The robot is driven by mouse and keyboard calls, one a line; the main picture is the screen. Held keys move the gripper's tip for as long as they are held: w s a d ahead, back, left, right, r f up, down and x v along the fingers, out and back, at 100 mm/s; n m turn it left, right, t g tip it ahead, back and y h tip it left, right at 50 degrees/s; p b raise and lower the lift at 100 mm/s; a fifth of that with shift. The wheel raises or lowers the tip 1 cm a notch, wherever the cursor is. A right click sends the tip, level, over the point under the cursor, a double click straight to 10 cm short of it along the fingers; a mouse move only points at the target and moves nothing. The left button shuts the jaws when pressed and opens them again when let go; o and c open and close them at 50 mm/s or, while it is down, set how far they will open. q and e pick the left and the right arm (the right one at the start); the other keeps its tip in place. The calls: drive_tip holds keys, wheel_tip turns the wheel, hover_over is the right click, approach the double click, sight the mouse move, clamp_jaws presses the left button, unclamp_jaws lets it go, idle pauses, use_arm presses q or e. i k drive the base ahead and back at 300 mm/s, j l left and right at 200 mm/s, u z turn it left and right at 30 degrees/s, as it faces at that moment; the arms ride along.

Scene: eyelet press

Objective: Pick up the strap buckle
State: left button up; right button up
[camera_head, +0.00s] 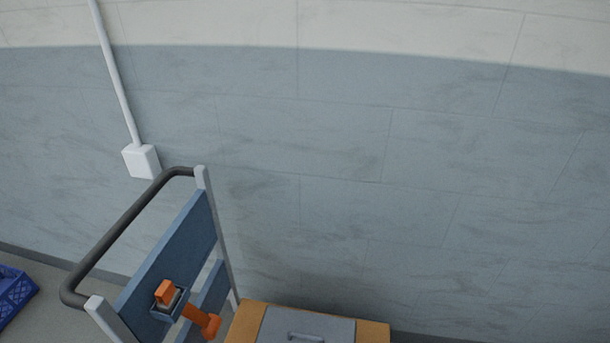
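No strap buckle can be made out for certain in the head view. An orange tool-like object (207,323) sits at a small blue holder (158,312) on the blue panel of a cart, at the lower left. It has an orange block at its upper end and a rounded orange end at its lower right. I cannot tell whether it is the buckle or a part of it. Neither of my grippers is in view.
The cart has a blue panel (185,245), pale posts and a dark bar handle (125,225). An orange-brown box (374,331) with a grey handled lid (330,326) is at the bottom edge. A blue crate (14,293) lies far left. A grey-blue wall (400,180) fills the background.

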sight(168, 296)
drive_tip(key=u, duration=1.05)
